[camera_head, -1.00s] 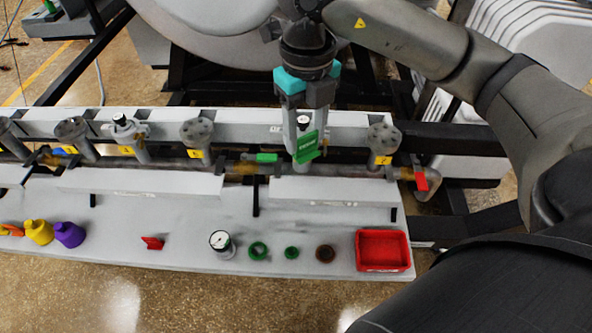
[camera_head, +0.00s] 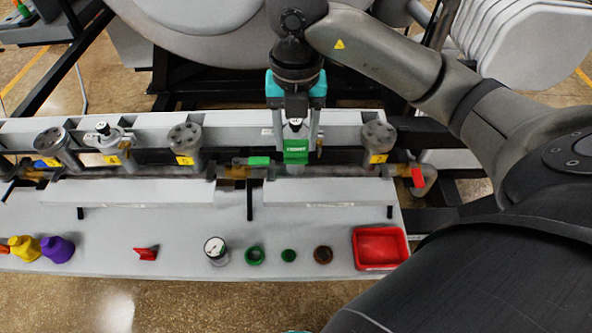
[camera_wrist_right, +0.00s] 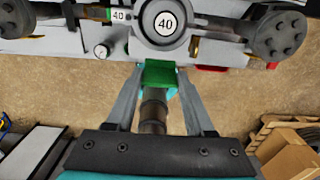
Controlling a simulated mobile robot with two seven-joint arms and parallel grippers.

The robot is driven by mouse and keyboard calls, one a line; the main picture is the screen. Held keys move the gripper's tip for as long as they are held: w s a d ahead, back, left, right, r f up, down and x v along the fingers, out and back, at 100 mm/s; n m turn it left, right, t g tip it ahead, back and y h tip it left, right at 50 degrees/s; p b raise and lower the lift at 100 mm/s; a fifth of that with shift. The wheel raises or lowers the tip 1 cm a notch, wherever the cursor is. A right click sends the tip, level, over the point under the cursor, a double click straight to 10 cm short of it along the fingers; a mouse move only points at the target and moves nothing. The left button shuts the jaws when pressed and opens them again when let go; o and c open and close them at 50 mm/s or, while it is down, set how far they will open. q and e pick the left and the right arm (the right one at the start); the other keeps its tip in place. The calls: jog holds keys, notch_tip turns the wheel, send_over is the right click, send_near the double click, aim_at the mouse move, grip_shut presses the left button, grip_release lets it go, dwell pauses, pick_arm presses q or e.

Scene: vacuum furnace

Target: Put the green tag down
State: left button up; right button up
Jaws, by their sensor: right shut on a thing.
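The green tag (camera_head: 296,152) with white lettering is between the fingertips of my right gripper (camera_head: 295,138), which is shut on it. It hangs in front of the pipe manifold, between two flanged posts, its face toward the head camera.
A red tray (camera_head: 380,248) stands at the right end of the grey bench. A red-handled valve (camera_head: 418,176) is at right.

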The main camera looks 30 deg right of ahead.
notch_tip(320, 180, down, 11)
jog(key=shift+r+b, duration=0.15)
jog(key=shift+b, duration=0.55)
jog(key=o, duration=1.3)
jog(key=shift+r, duration=0.25)
notch_tip(320, 180, up, 12)
jog(key=shift+f+p, duration=0.2)
jog(key=shift+p, duration=0.85)
